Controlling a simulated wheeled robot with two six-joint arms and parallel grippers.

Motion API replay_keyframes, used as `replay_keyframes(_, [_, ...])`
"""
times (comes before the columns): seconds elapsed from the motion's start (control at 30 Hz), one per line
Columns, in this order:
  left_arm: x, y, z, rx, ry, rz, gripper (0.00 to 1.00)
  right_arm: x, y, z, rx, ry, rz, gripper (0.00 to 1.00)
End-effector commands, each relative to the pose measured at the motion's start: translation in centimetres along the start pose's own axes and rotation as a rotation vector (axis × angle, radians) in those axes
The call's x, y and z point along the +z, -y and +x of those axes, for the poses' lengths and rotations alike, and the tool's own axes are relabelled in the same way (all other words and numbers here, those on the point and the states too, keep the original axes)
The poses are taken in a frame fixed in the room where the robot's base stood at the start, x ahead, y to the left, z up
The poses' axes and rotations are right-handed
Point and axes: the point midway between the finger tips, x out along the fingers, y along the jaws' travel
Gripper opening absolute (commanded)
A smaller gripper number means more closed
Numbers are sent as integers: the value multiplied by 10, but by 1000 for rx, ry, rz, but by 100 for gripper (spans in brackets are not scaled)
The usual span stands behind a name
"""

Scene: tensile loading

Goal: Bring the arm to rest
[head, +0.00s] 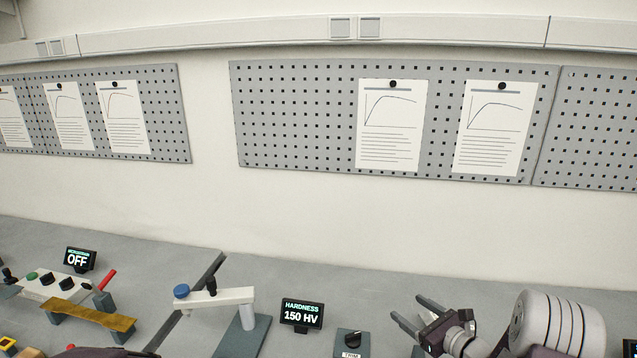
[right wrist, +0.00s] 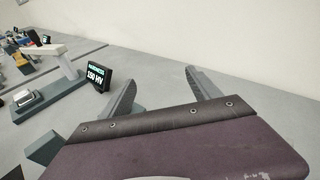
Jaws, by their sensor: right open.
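My right gripper (head: 418,312) is at the lower right of the head view, with its two dark fingers apart and nothing between them. It is above the grey bench, to the right of the hardness display and the small knob box. In the right wrist view its fingers (right wrist: 160,92) are also spread and empty, with bare bench and wall beyond them. My left gripper cannot be made out in the head view.
A hardness tester (head: 235,297) with a blue knob stands on the grey bench (head: 400,283). Its display (head: 301,315) reads 150 HV. A knob box (head: 350,341) stands left of my right gripper. Another display (head: 78,259) reads OFF. Pegboards hang behind.

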Motion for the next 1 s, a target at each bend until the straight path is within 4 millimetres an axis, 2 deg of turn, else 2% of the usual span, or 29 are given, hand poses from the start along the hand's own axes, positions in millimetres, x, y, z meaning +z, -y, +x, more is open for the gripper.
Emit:
replay_keyframes(0.03, [0, 0, 0, 0, 0, 0, 46, 29, -41, 11, 115, 16, -77, 72])
replay_keyframes(0.07, [0, 0, 0, 0, 0, 0, 46, 41, -66, 14, 189, 16, -125, 72])
replay_keyframes(0.1, [0, 0, 0, 0, 0, 0, 46, 54, -102, 15, 294, 13, -196, 72])
replay_keyframes(0.17, [0, 0, 0, 0, 0, 0, 46, 65, -158, 6, 460, -4, -319, 72])
replay_keyframes(0.2, [0, 0, 0, 0, 0, 0, 46, 68, -194, -5, 576, -20, -415, 72])
replay_keyframes(0.27, [0, 0, 0, 0, 0, 0, 46, 63, -244, -32, 758, -53, -587, 72])
replay_keyframes(0.3, [0, 0, 0, 0, 0, 0, 46, 53, -272, -55, 886, -80, -726, 72])
replay_keyframes(0.37, [0, 0, 0, 0, 0, 0, 46, 30, -298, -97, 1078, -126, -976, 72])
replay_keyframes(0.4, [0, 0, 0, 0, 0, 0, 46, 13, -303, -123, 1188, -155, -1149, 72])
replay_keyframes(0.43, [0, 0, 0, 0, 0, 0, 46, 1, -301, -140, 1260, -175, -1276, 72])
replay_keyframes(0.5, [0, 0, 0, 0, 0, 0, 46, -24, -282, -168, 1391, -216, -1549, 72])
replay_keyframes(0.6, [0, 0, 0, 0, 0, 0, 46, -49, -246, -189, 1512, -261, -1840, 72])
replay_keyframes(0.7, [0, 0, 0, 0, 0, 0, 46, -62, -222, -194, 1589, -267, -2019, 72])
replay_keyframes(0.8, [0, 0, 0, 0, 0, 0, 46, -62, -209, -188, 1599, -264, -2129, 72])
replay_keyframes(1.0, [0, 0, 0, 0, 0, 0, 46, -62, -207, -185, 1585, -265, -2146, 72])
